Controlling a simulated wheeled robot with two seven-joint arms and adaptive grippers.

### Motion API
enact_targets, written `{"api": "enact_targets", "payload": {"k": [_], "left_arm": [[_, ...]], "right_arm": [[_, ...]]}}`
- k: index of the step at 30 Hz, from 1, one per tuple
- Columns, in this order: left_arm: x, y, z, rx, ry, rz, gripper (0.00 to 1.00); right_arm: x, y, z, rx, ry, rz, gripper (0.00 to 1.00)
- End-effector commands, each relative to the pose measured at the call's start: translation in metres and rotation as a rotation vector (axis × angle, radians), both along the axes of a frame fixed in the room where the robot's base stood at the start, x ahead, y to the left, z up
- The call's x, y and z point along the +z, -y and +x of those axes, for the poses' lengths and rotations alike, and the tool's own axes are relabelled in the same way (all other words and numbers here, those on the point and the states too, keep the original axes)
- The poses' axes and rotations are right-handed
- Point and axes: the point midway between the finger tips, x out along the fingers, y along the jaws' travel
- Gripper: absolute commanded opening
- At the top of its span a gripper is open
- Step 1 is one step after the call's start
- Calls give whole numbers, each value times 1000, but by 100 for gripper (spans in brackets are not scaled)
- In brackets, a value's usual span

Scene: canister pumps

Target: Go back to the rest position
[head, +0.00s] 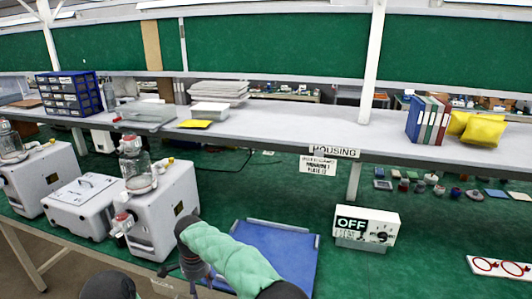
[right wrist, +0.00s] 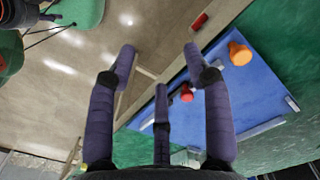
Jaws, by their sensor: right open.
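My right gripper (right wrist: 160,55) shows in the right wrist view with its purple fingers spread apart and nothing between them. It hangs near the table's edge, with bare floor behind part of it. In the head view a green-sleeved arm of mine (head: 235,258) crosses the bottom middle, in front of the blue tray (head: 285,250). I cannot make out the right gripper's fingertips there. My left gripper does not show in either view.
White canister pumps (head: 165,215) stand at the left of the green table. A white OFF box (head: 366,228) stands right of the tray. In the wrist view, an orange part (right wrist: 240,54) and a red part (right wrist: 187,93) lie on the tray. A shelf runs behind.

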Motion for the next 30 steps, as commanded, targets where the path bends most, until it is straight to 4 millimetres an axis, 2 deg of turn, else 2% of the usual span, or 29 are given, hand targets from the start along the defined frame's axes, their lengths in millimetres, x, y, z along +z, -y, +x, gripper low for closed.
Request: {"api": "enact_targets", "payload": {"k": [5, 11, 14, 17, 21, 23, 27, 30], "left_arm": [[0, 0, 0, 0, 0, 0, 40], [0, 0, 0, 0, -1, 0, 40], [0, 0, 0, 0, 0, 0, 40], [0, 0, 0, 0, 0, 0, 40], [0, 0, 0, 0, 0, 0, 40], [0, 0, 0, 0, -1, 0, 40], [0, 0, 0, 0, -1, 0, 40], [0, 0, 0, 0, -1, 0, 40]], "right_arm": [[-29, 16, 4, 39, -16, 21, 51], [-72, 42, 6, 98, -35, 62, 51], [-100, 62, 4, 135, -44, 90, 51], [-136, 87, -4, 180, -53, 132, 51], [-188, 130, -27, 244, -51, 198, 51], [-208, 148, -40, 268, -44, 224, 51], [-246, 188, -79, 313, -22, 277, 51], [-267, 215, -112, 338, 2, 305, 51]]}}
